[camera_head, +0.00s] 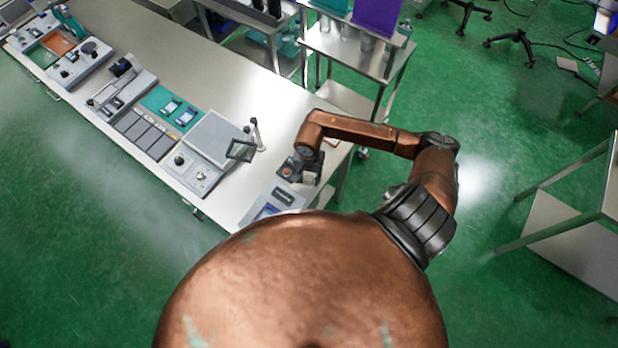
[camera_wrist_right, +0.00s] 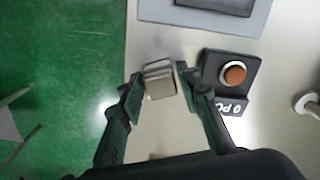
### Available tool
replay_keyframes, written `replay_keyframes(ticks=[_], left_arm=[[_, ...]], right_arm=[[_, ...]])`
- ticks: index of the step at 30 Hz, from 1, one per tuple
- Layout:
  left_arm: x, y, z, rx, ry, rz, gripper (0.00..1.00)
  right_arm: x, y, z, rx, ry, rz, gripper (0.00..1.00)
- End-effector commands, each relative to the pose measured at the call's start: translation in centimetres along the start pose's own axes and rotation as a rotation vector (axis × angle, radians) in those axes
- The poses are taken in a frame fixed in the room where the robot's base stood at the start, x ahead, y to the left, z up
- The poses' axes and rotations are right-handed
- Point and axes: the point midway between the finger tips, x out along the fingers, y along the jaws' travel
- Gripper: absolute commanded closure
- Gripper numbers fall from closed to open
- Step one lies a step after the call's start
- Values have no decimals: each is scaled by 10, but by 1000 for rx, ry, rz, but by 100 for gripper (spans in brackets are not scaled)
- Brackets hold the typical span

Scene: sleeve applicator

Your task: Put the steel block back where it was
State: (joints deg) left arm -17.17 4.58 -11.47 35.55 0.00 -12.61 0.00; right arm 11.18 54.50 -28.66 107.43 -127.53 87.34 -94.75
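In the right wrist view, the steel block (camera_wrist_right: 160,82) is a small grey metallic piece between the two fingertips of my right gripper (camera_wrist_right: 160,88). Whether the block touches the surface below is hard to tell. In the head view, my right gripper (camera_head: 308,172) points down over the near right end of the long table (camera_head: 231,75); the block cannot be made out there. My left gripper is out of view.
A black box with an orange round button (camera_wrist_right: 235,75) stands right of the block. A grey panel (camera_wrist_right: 205,18) lies beyond it. The table edge and green floor (camera_wrist_right: 60,70) are to the left. In the head view, a grey device with a tilted dark frame (camera_head: 240,150) stands farther left.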

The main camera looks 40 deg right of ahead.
Motion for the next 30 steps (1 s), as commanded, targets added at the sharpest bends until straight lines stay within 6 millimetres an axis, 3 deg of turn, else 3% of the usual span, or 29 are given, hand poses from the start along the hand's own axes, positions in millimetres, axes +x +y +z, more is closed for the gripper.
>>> replay_keyframes(ticks=[3,16,30], left_arm=[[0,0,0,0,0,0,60],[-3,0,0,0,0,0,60],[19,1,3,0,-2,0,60]], right_arm=[[0,0,0,0,0,0,59],[-9,-1,-2,-1,3,-2,58],[-100,0,-1,-1,4,-1,58]])
